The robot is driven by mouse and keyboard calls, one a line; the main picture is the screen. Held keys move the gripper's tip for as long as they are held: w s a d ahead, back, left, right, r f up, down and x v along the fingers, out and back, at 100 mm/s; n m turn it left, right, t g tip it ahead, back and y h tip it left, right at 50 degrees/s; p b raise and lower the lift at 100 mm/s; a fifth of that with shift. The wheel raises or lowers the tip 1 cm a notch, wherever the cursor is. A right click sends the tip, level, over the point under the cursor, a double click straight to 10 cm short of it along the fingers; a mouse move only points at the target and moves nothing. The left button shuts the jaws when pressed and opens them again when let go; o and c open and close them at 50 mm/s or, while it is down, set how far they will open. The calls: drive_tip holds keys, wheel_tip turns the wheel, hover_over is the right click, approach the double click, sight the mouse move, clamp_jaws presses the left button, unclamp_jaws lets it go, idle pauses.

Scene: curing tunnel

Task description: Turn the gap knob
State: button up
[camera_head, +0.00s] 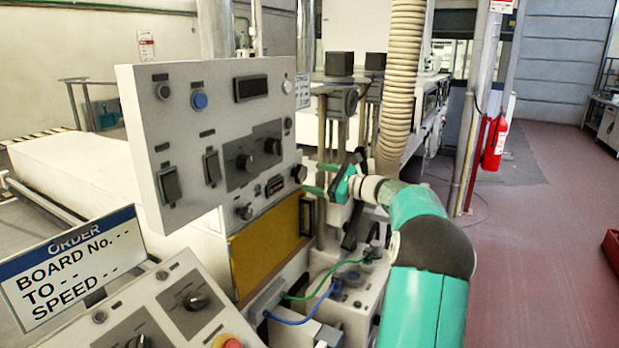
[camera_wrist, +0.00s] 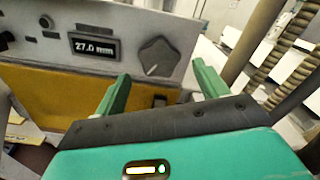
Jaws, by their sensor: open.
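The gap knob is a dark, many-sided knob with a pale pointer line (camera_wrist: 157,57), just right of a small display reading 27.0 mm (camera_wrist: 95,47) in the wrist view. My gripper (camera_head: 317,178) is open and empty, right of the knob. In the wrist view its green fingers (camera_wrist: 160,70) frame the knob from below, one on each side. They appear apart from it.
A yellow panel (camera_head: 262,250) lies below the knob. Other knobs, switches and a blue button (camera_head: 199,101) share the grey panel. A ribbed hose (camera_head: 402,70) and posts stand behind my gripper. Green and blue cables (camera_head: 300,318) run below. An order sign (camera_head: 75,262) is at left.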

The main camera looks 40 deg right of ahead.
drive_tip(key=v, duration=1)
drive_tip(key=shift+s, duration=0.15)
drive_tip(key=shift+s+d, duration=0.1)
